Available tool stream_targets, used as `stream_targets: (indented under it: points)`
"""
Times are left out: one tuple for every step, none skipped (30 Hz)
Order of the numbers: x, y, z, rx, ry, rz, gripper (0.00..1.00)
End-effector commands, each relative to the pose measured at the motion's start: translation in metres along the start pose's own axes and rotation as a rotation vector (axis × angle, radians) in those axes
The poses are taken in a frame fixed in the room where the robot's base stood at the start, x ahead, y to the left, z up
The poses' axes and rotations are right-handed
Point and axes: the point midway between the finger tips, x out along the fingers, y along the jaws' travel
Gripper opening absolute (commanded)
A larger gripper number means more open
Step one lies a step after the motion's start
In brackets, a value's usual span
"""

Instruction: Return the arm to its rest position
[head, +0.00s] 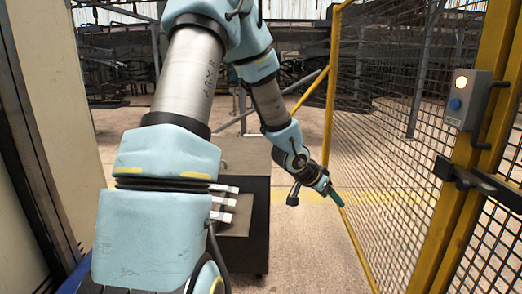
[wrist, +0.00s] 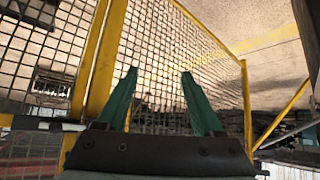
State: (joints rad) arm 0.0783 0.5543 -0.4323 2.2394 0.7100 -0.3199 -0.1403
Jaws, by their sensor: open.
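My arm, light blue and grey, fills the left and middle of the head view and bends down to the right. My gripper (head: 336,196) hangs in the air beside the yellow-framed mesh fence, to the right of a dark cart. In the wrist view its two green fingers (wrist: 158,85) stand well apart with nothing between them. The gripper is open and empty, and the mesh shows behind the fingers.
The yellow mesh fence (head: 375,130) runs along the right, with a grey control box (head: 466,98) on its post. The dark cart (head: 240,240) stands behind my arm and carries several light metal pieces (head: 226,203). Free floor (head: 310,255) lies between cart and fence.

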Motion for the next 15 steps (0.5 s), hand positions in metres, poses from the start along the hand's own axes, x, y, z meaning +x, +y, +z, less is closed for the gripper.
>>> stream_targets:
  points:
    - [-0.024,-0.022,0.02,-0.046,-0.076,-0.083,0.69]
    - [-0.038,-0.033,0.033,-0.08,-0.122,-0.128,0.69]
    - [-0.058,-0.045,0.051,-0.13,-0.181,-0.184,0.69]
    - [-0.074,-0.053,0.064,-0.172,-0.224,-0.223,0.69]
    - [-0.09,-0.059,0.077,-0.216,-0.266,-0.259,0.69]
    - [-0.112,-0.064,0.095,-0.278,-0.318,-0.303,0.69]
    - [-0.129,-0.067,0.107,-0.329,-0.352,-0.332,0.69]
    - [-0.145,-0.067,0.119,-0.38,-0.387,-0.356,0.69]
    - [-0.165,-0.065,0.134,-0.449,-0.426,-0.383,0.69]
    - [-0.179,-0.062,0.144,-0.499,-0.453,-0.398,0.69]
    - [-0.192,-0.058,0.153,-0.55,-0.476,-0.41,0.69]
    - [-0.206,-0.052,0.164,-0.613,-0.501,-0.419,0.69]
    - [-0.216,-0.047,0.171,-0.654,-0.518,-0.422,0.69]
    - [-0.223,-0.042,0.176,-0.691,-0.53,-0.423,0.69]
    - [-0.231,-0.036,0.182,-0.733,-0.544,-0.422,0.69]
